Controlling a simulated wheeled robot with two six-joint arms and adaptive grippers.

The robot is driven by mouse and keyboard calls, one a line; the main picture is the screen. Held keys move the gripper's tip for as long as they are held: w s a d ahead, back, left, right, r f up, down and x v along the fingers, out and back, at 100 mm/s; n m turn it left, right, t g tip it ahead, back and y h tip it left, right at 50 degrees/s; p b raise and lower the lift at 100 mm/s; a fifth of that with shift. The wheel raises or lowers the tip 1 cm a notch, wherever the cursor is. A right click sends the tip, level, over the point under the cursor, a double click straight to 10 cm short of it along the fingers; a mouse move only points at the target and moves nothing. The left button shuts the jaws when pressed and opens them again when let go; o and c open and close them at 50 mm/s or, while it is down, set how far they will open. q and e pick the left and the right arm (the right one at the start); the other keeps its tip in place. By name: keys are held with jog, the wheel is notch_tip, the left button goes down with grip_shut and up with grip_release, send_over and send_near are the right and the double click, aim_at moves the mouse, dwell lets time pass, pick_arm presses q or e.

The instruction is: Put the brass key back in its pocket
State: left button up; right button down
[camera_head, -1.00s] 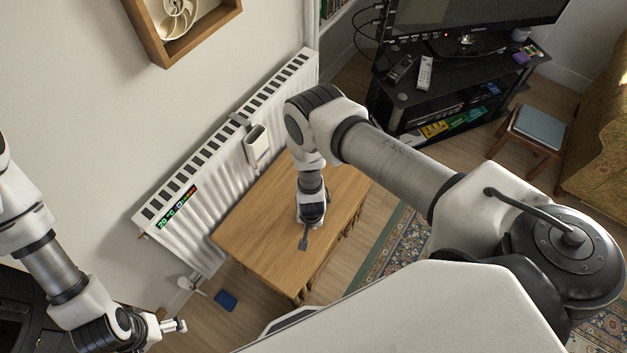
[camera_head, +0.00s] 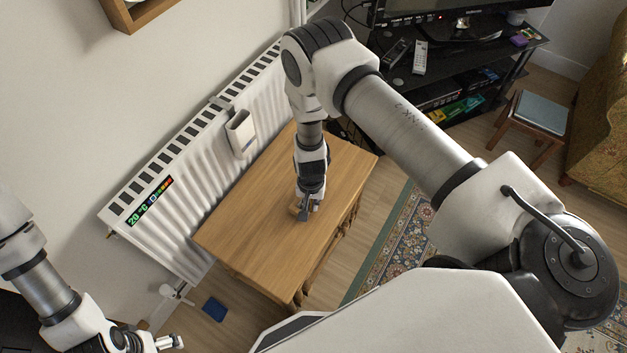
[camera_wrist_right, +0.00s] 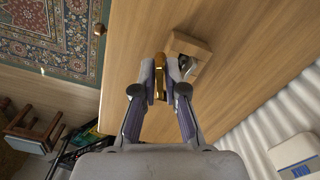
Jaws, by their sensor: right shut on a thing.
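In the right wrist view, my right gripper (camera_wrist_right: 160,82) is shut on the brass key (camera_wrist_right: 159,72), a narrow gold-coloured piece between the two fingertips. Most of the key is hidden by the fingers. A small wooden block (camera_wrist_right: 192,44) is on the table just beyond the fingertips, with a silvery metal part (camera_wrist_right: 186,66) beside the right finger. I cannot make out a pocket for the key. In the head view, my right gripper (camera_head: 304,213) is low over the wooden table (camera_head: 250,225). My left gripper (camera_head: 170,342) is at the bottom left, away from the table; its opening is unclear.
A white radiator (camera_head: 185,195) with a hanging white container (camera_head: 240,133) runs along the table's wall side. A TV stand (camera_head: 450,75) and stool (camera_head: 535,115) stand beyond. A patterned rug (camera_head: 400,230) and blue object (camera_head: 214,309) are on the floor. The table's left part is clear.

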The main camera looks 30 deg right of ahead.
jog(key=shift+w+d+f+b, duration=0.4)
jog(key=shift+w+b, duration=0.3)
jog(key=shift+b, duration=1.45)
jog(key=shift+w+d+f+b, duration=0.3)
jog(key=shift+w+d+b, duration=0.3)
jog(key=shift+b, duration=1.5)
jog(key=w+d+b, duration=0.1)
jog(key=w, duration=0.2)
jog(key=w+d+b, duration=0.1)
jog(key=shift+w+d+r+b, duration=0.1)
jog(key=shift+w+d+b, duration=0.25)
jog(key=shift+w, duration=0.05)
notch_tip(320, 180, down, 4)
jog(key=b, duration=0.3)
jog(key=shift+r, duration=0.45)
jog(key=shift+f, duration=0.25)
jog(key=shift+s+f, duration=0.3)
jog(key=c, duration=1.2)
grip_release()
jog(key=shift+a+b, duration=0.1)
jog(key=shift+b, duration=0.2)
jog(key=shift+w+f, duration=0.15)
jog(key=shift+f, duration=0.2)
jog(key=shift+r, duration=0.1)
